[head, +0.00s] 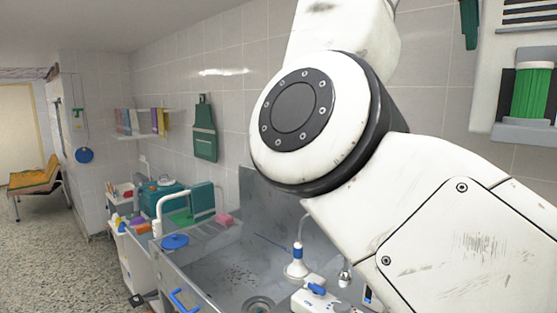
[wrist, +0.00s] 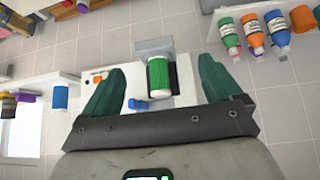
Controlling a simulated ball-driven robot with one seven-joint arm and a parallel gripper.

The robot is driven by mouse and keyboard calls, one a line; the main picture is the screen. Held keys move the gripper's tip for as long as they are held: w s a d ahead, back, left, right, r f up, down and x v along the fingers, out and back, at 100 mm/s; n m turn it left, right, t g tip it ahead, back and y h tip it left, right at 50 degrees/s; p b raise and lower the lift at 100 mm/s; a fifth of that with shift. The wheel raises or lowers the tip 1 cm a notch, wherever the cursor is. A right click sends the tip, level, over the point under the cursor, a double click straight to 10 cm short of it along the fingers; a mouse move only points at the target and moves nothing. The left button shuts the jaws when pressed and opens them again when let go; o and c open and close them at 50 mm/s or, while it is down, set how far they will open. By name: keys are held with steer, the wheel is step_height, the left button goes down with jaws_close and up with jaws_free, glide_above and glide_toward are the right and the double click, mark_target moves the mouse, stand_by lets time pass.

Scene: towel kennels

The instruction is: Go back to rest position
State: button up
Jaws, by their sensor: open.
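My gripper (wrist: 160,95) shows in the wrist view with its two green fingers spread wide apart. It is open and nothing is between the fingers. Beyond it, a green cylinder (wrist: 159,75) sits in a white wall unit, apart from the fingers as far as I can tell. In the head view my white arm fills the right and middle and hides much of the wall and sink. My gripper is not clearly visible there. The green cylinder also shows in the head view (head: 531,92) at the upper right.
A steel sink (head: 225,275) with a white tap (head: 168,205) lies below my arm. A shelf with books (head: 140,133) is on the tiled wall. An orange-covered chair (head: 35,178) stands far left on open floor. Several bottles (wrist: 253,36) show in the wrist view.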

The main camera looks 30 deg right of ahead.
steer(key=w+f+n+h, duration=0.1)
steer(key=w+f, duration=0.7)
steer(key=f, duration=0.2)
steer(key=w+a+f+n+t+b, duration=0.1)
steer(key=w+f+n, duration=0.2)
steer(key=f, duration=1.4)
steer(key=w+f+n+t, duration=0.1)
steer(key=w+f+n, duration=0.25)
steer(key=f, duration=1.45)
steer(key=s+a+f+n+y, duration=0.1)
steer(key=s+a+f, duration=0.1)
steer(key=s+f, duration=0.35)
steer(key=s+a+f+n+y, duration=0.2)
steer(key=f, duration=0.7)
steer(key=s+a+f+n+y, duration=0.1)
steer(key=s+a+f, duration=0.2)
steer(key=f, duration=0.4)
steer(key=s+a+f+g+y, duration=0.1)
steer(key=s+a+f, duration=0.2)
steer(key=s, duration=0.2)
steer(key=s+a+f+n+g+y, duration=0.1)
steer(key=s+a+f, duration=0.2)
steer(key=s, duration=0.3)
steer(key=s+a+f+n+y+b, duration=0.1)
steer(key=s+a+f+y, duration=0.1)
steer(key=s+f, duration=0.3)
steer(key=shift+s+a+f+g, duration=0.25)
steer(key=shift+s+a+g, duration=0.15)
steer(key=shift+s+a, duration=0.2)
